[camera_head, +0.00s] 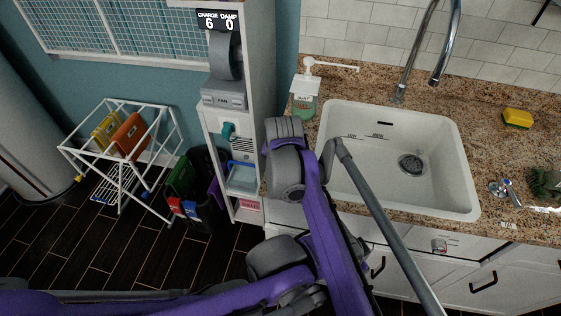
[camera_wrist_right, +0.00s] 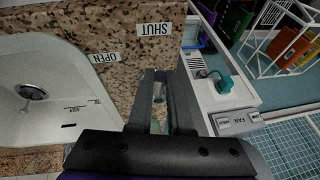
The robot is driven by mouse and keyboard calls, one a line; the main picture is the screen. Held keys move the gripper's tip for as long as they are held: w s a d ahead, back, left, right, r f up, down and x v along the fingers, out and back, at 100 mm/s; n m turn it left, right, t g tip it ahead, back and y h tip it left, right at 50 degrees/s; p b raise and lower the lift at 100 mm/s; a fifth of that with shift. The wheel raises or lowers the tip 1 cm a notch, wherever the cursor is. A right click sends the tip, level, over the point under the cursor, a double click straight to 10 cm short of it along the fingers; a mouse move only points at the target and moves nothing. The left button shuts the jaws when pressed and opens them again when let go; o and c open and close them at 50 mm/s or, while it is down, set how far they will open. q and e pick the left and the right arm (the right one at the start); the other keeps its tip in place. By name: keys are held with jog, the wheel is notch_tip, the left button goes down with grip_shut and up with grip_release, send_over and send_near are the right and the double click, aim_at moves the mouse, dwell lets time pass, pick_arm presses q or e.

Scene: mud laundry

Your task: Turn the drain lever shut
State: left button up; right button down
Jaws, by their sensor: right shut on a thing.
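My right gripper (camera_wrist_right: 160,82) is over the strip of speckled counter between the sink and the white shelf. Its dark fingers are closed around a small grey piece, taken as the drain lever (camera_wrist_right: 160,93), mostly hidden between them. A SHUT label (camera_wrist_right: 154,29) and an OPEN label (camera_wrist_right: 104,58) lie on the counter just beyond the fingertips. In the head view my right wrist hides the lever, the labels and the fingertips. The white sink (camera_head: 340,118) has a round drain (camera_head: 411,163). My left gripper is not in view.
A soap bottle (camera_head: 304,105) stands at the sink's back left, close to my right wrist. The shelf unit (camera_head: 258,70) is directly left. A tall faucet (camera_head: 402,75) rises behind the sink. A sponge (camera_head: 517,118) and a blue-handled fitting (camera_head: 507,190) are on the right counter.

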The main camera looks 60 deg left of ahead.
jog(key=c, duration=0.8)
grip_release()
jog(key=shift+s, duration=0.1)
jog(key=shift+c, duration=0.2)
jog(key=v, duration=1)
jog(key=shift+r, duration=0.35)
jog(key=shift+d, duration=0.15)
